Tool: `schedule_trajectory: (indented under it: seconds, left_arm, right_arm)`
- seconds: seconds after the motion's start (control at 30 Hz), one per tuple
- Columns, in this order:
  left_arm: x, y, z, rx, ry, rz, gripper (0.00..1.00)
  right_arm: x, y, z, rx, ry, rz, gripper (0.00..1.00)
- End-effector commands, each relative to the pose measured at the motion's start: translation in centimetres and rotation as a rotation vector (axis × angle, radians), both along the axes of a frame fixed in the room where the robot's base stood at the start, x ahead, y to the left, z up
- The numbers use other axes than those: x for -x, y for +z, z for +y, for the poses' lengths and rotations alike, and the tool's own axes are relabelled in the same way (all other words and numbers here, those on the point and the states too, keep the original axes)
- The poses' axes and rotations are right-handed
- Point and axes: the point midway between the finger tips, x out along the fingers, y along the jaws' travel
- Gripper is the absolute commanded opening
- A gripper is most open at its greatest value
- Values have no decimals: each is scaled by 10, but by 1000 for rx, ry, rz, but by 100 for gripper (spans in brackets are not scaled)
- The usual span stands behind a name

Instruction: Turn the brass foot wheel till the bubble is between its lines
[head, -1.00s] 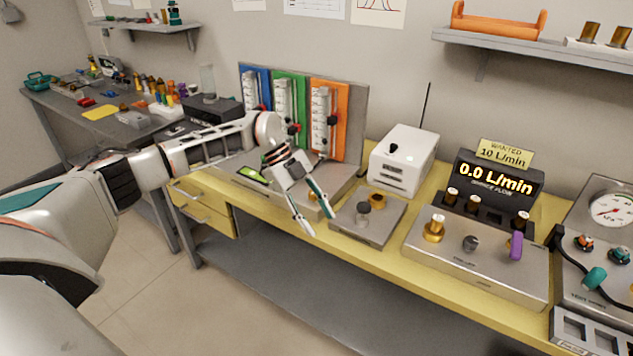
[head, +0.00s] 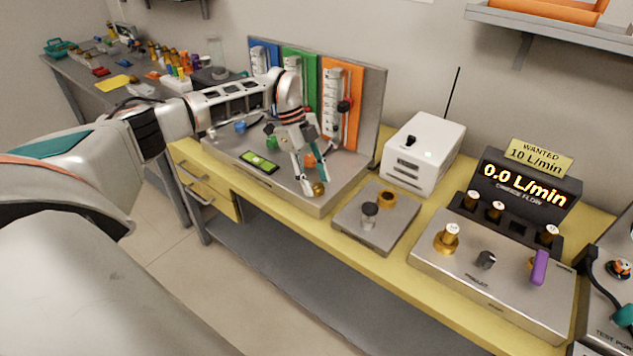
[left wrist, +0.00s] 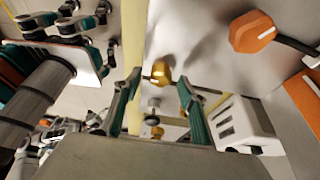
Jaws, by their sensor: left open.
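The brass foot wheel (head: 318,188) is a small round knob at the front right corner of the grey flow-tube stand (head: 225,158). The green bubble vial (head: 259,161) lies on that stand, to the left of the wheel. The bubble's place between its lines is too small to tell. My left gripper (head: 312,182) is open, pointing down, with its fingertips at the wheel. In the left wrist view the brass wheel (left wrist: 160,72) shows between the two spread teal fingers (left wrist: 159,82), with gaps on both sides. My right gripper is not in view.
An orange knob (head: 309,160) on the stand is close behind the fingers. A grey plate with a dark knob (head: 370,209) is to the right, and a white box (head: 424,152) stands behind it. Yellow bench top (head: 330,222) shows between stand and plate.

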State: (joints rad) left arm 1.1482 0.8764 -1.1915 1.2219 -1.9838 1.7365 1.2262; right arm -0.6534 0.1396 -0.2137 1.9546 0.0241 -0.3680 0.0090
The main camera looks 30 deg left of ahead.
Motion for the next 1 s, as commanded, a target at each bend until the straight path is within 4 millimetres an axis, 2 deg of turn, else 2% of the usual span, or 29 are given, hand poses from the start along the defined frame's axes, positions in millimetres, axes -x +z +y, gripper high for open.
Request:
schedule_trajectory:
  seconds: [0.17, 0.43, 0.57, 0.6, 1.0]
  left_arm:
    - [0, -10, -5, 1, 0, 0, 41]
    - [0, -11, -5, 0, 0, -1, 41]
    - [0, -11, -5, 0, 0, -1, 8]
    - [0, -11, -5, 0, 0, -1, 3]
    - [-1, -9, -4, -1, -49, -2, 3]
  right_arm:
    - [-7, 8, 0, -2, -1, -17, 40]
    - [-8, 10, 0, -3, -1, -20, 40]
    - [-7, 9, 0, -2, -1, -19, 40]
    - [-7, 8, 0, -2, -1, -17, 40]
    - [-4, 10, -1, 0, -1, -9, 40]
